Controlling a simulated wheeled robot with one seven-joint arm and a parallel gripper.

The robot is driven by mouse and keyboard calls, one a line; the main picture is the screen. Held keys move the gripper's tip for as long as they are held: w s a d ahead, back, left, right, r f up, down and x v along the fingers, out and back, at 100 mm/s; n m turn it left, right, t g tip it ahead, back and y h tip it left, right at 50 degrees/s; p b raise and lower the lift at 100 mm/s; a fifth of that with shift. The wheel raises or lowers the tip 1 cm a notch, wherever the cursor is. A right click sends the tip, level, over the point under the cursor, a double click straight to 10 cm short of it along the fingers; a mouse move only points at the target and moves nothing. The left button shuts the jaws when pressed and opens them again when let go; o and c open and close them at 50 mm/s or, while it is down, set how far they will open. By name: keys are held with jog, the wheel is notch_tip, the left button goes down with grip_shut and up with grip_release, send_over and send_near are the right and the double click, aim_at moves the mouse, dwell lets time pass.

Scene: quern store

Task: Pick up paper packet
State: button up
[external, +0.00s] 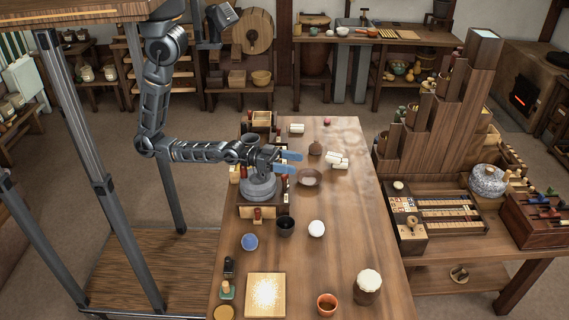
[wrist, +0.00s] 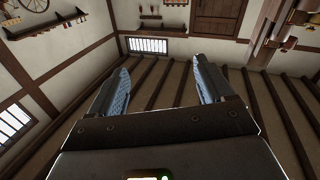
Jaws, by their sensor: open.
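Small whitish packet-like things (external: 336,159) lie together on the table, right of my gripper (external: 291,162). Another pale block-like piece (external: 297,129) lies farther back. I cannot tell which of these is the paper packet. My gripper is open, with its blue fingers pointing right above the table, apart from the whitish things. In the wrist view the two fingers (wrist: 160,80) stand apart with nothing between them.
The long wooden table (external: 320,262) holds a grey-brown bowl (external: 308,178), a brown flask (external: 315,149), a dark cup (external: 285,226), a white ball (external: 317,229) and a frothy-topped mug (external: 367,288). A stepped wooden stand (external: 433,130) is at right. The table's right-middle is clear.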

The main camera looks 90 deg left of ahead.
jog(key=w+a+r+n+g+y+p, duration=0.15)
jog(key=w+a+n, duration=0.35)
jog(key=w+a, duration=0.9)
jog(key=m+g+b, duration=0.4)
jog(key=m+b, duration=0.4)
send_over(332, 155)
jog(key=s+a, duration=0.2)
jog(key=s, duration=0.2)
notch_tip(332, 155, down, 12)
jog(key=shift+t+h, duration=0.25)
jog(key=shift+h, duration=0.2)
notch_tip(332, 155, down, 6)
jog(key=shift+w+d+f, duration=0.1)
jog(key=shift+f, duration=0.15)
jog(key=x, duration=0.5)
jog(key=shift+f, duration=0.15)
jog(key=c, duration=1.1)
jog(key=shift+c, duration=0.2)
